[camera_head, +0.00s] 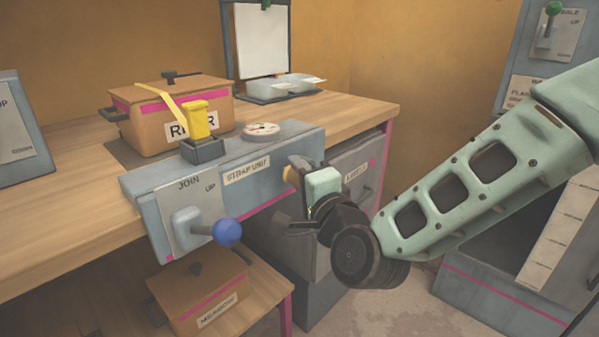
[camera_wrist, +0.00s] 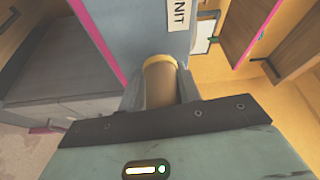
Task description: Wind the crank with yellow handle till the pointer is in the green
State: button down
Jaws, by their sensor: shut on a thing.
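The strap unit (camera_head: 246,172) is a blue-grey box fixed along the bench's front edge. On its top lies a round white dial (camera_head: 262,130) with small coloured marks; its pointer is too small to read. The crank's yellow-tan handle (camera_head: 291,178) shows at the unit's right end, mostly hidden by my gripper (camera_head: 299,179). In the wrist view the handle (camera_wrist: 161,80) is a brown-tan cylinder with a yellow rim at its far end. My gripper (camera_wrist: 160,92) is shut on it, one finger on each side. The crank arm is hidden.
A lever with a blue ball (camera_head: 228,232) sticks out from the unit's front. A yellow buckle piece (camera_head: 198,120) stands on the unit, its strap running over a tan lidded box (camera_head: 168,128). Grey drawers (camera_head: 355,160) are under the bench, close behind my gripper.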

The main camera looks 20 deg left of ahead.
jog(key=shift+w+r+m+p, duration=0.15)
jog(key=shift+r+m+p, duration=0.25)
jog(key=shift+r+m, duration=0.2)
jog(key=shift+w+r+m+p, duration=0.15)
jog(key=shift+r+m+p, duration=0.2)
jog(key=shift+r+m, duration=0.2)
jog(key=c, duration=1.1)
grip_release()
jog(key=shift+d, duration=0.1)
jog(key=shift+f+g+h, duration=0.15)
jog(key=shift+g+h, duration=0.15)
jog(key=shift+f, duration=0.1)
jog(key=shift+d, duration=0.1)
jog(key=b+v, duration=0.3)
jog(key=v, duration=1.4)
